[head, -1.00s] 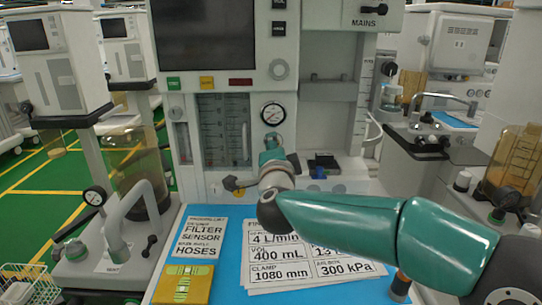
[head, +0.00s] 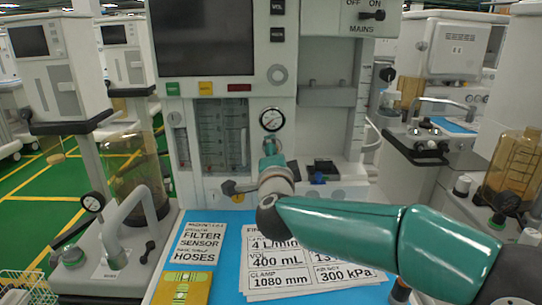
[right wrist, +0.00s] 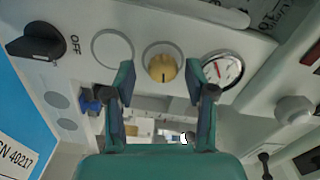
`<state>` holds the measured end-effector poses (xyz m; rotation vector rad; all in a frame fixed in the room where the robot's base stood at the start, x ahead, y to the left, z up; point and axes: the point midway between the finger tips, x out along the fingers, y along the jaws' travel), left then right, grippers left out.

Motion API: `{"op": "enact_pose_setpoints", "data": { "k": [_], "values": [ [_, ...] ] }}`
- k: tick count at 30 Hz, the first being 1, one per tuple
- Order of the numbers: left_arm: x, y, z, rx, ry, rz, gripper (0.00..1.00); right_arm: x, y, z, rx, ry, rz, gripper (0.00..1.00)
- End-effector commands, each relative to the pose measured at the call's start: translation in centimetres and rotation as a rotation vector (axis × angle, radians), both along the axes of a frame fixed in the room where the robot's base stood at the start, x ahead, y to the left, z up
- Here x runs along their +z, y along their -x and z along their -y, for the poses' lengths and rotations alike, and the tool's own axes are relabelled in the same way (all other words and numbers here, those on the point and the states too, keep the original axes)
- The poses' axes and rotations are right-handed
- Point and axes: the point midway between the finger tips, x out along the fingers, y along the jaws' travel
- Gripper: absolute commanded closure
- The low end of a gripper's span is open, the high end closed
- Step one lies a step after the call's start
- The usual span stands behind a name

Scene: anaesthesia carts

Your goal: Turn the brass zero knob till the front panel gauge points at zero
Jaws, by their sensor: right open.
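The brass zero knob (right wrist: 163,67) shows in the right wrist view, round with a dark line, set in a pale ring on the panel. My right gripper (right wrist: 160,78) is open, one finger on either side of the knob in the picture; I see no contact with it. The front panel gauge (right wrist: 222,70) is right of the knob there; it also shows in the head view (head: 271,119), just above my right gripper (head: 270,150), which hides the knob. The gauge's needle is too small to read for certain. My left gripper is not in view.
A black selector knob (right wrist: 38,42) marked OFF and a blank pale disc (right wrist: 112,48) lie on the same panel. A blue work surface (head: 225,230) holds printed cards (head: 300,262) and a yellow block (head: 182,289) below my arm. A bent grey tube (head: 125,215) stands at left.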

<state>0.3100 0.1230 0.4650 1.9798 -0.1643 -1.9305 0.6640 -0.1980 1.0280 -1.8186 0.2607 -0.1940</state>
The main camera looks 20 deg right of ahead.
Motion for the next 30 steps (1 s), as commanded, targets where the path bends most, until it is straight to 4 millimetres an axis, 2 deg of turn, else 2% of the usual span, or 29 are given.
{"op": "enact_pose_setpoints", "data": {
  "k": [4, 8, 21, 25, 30],
  "values": [
    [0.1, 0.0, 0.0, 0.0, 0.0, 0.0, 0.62, 0.1, 0.4, -0.2, 0.001, 0.0, 0.002, 0.45],
    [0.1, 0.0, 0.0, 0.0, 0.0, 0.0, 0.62, 0.2, 1.8, -0.6, 0.003, 0.001, 0.002, 0.45],
    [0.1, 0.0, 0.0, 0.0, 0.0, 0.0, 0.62, 0.0, 9.6, -2.9, 0.002, 0.0, 0.001, 0.45],
    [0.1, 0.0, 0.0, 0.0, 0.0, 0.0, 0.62, 0.0, 10.9, -3.2, 0.001, 0.0, 0.0, 0.45],
    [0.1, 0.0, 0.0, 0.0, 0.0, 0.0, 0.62, -0.1, 11.4, -3.4, 0.001, 0.0, 0.0, 0.45]
  ]
}}
